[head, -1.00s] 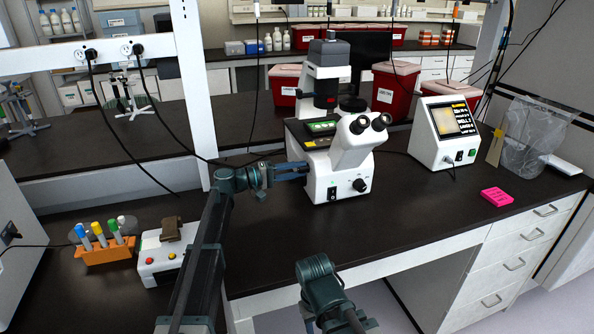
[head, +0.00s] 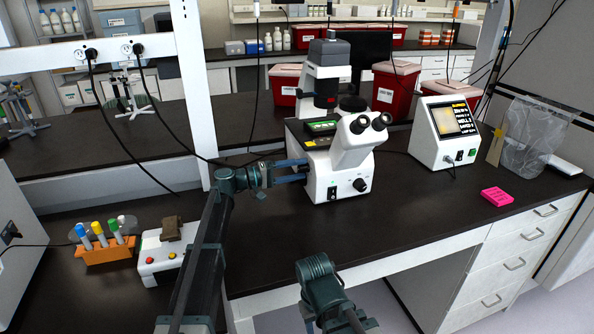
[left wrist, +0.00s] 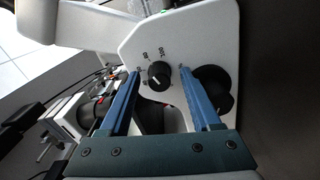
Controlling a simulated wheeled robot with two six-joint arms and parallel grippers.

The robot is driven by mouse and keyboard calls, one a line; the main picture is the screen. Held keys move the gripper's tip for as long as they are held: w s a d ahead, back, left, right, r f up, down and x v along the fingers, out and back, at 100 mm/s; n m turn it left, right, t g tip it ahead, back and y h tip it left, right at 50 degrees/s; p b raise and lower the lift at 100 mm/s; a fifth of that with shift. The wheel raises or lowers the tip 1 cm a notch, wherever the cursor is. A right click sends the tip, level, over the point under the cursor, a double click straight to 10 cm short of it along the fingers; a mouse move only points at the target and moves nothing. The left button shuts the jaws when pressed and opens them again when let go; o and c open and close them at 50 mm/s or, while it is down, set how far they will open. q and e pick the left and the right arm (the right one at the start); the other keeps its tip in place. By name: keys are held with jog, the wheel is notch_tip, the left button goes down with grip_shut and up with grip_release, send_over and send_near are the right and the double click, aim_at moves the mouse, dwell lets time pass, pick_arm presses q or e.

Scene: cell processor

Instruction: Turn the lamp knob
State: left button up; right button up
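In the left wrist view a small black knob (left wrist: 158,75) with a white pointer line sits on the white microscope side, with printed marks around it. I take it as the lamp knob. My left gripper (left wrist: 159,71) is open. Its two blue fingers stand on either side of the knob, with a gap on both sides. In the head view the left gripper (head: 304,170) reaches the left side of the white microscope (head: 345,160). That side's knob is hidden there. My right gripper is out of view; only part of the right arm shows at the bottom.
A larger black knob (left wrist: 214,92) is close beside the right finger in the wrist view. A screen device (head: 432,150) and a pink rack (head: 497,197) stand to the right. An orange tube rack (head: 103,253) and a small white device (head: 150,268) stand at the left.

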pick_arm(q)
jog(key=v, duration=1.3)
jog(key=shift+a, duration=0.35)
jog(key=shift+s, duration=0.15)
